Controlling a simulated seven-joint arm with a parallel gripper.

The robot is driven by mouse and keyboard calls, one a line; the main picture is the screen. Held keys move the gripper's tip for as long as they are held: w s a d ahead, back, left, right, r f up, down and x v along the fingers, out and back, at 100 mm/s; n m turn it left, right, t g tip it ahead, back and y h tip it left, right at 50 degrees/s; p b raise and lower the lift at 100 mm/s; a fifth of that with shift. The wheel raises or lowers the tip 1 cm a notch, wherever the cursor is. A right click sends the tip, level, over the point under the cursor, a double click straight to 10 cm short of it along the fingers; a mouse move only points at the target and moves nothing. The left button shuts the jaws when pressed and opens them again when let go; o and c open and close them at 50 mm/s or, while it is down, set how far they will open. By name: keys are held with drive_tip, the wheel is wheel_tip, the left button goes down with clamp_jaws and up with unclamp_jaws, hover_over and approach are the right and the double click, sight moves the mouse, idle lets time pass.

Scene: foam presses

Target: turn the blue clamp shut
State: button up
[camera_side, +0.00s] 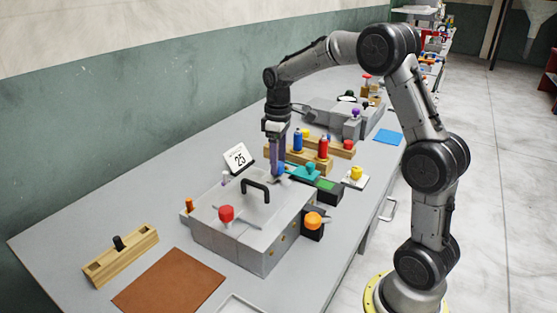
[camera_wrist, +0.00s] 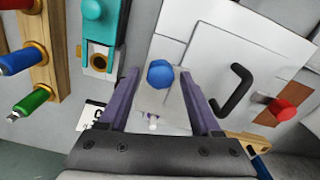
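The blue clamp's knob (camera_wrist: 160,73) shows in the wrist view, on a pale metal piece at the near edge of the grey press box. In the side view the blue knob (camera_side: 279,169) is partly hidden at my fingertips. My gripper (camera_wrist: 159,72) has its two purple fingers apart, one on each side of the blue knob, with a visible gap on both sides. It also shows in the side view (camera_side: 277,168), pointing down at the far corner of the press box (camera_side: 240,250). I cannot tell the exact fingertip height against the knob.
The press lid has a black handle (camera_side: 256,187) and a red knob (camera_side: 226,213) beside it. An orange knob (camera_side: 313,220) sticks out at the box's right side. A teal piece (camera_side: 304,173) and a wooden rack with coloured handles (camera_side: 322,160) stand close by. A card reading 25 (camera_side: 239,158) stands behind.

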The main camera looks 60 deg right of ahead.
drive_tip(key=shift+o, duration=0.2)
wheel_tip(320, 180, up, 14)
drive_tip(key=shift+f, duration=0.15)
idle(0.5)
drive_tip(key=shift+a, duration=0.1)
drive_tip(key=s+a+r+n+t, duration=0.1)
drive_tip(key=s+a+r, duration=0.2)
drive_tip(key=s+a, duration=0.25)
drive_tip(key=s+a+r+t, duration=0.2)
drive_tip(key=s+a+r, duration=0.1)
drive_tip(key=s+a, duration=0.3)
drive_tip(key=s+a+f+m+t, duration=0.2)
drive_tip(key=s+a+f+m, duration=0.1)
drive_tip(key=s+f, duration=0.9)
drive_tip(key=shift+f+t, duration=0.3)
